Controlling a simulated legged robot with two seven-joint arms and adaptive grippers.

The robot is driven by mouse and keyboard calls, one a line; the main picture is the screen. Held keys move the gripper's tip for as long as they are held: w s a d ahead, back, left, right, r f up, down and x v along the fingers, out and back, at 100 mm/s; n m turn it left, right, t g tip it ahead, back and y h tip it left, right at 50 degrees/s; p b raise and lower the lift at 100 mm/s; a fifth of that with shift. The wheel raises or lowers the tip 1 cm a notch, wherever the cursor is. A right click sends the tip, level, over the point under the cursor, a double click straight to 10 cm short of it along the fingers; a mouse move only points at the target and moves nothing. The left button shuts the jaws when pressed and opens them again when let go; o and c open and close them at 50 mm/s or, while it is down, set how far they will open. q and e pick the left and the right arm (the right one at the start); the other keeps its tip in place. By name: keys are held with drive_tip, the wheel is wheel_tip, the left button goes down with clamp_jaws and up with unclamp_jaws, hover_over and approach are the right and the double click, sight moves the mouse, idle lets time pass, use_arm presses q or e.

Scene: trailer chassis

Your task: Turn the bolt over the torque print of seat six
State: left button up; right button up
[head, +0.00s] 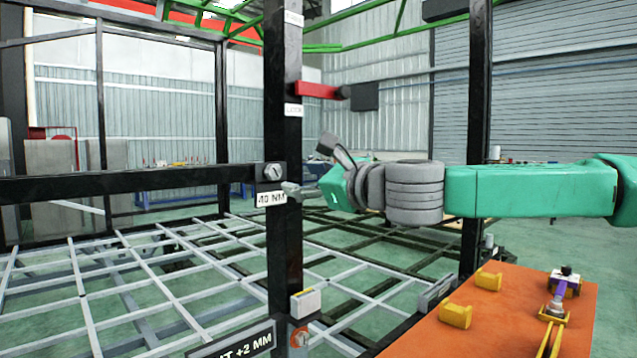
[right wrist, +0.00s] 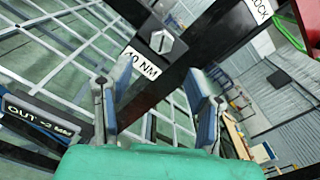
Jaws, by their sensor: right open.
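In the right wrist view the bolt (right wrist: 161,41) and the print (right wrist: 141,63) lie beyond the gap between my fingers, toward the top. My right gripper (head: 312,168) is open and empty, just right of the post, its lower finger close to the print. It also shows in the right wrist view (right wrist: 151,86). My left gripper is out of view.
A red lever (head: 318,90) sticks out right from the post above my arm, beside a "LOCK" label. A grey lattice frame (head: 130,270) spreads left.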

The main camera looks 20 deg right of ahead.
drive_tip(key=v, duration=0.4)
drive_tip(key=shift+s+d+f, duration=0.1)
drive_tip(key=shift+s+f, duration=0.05)
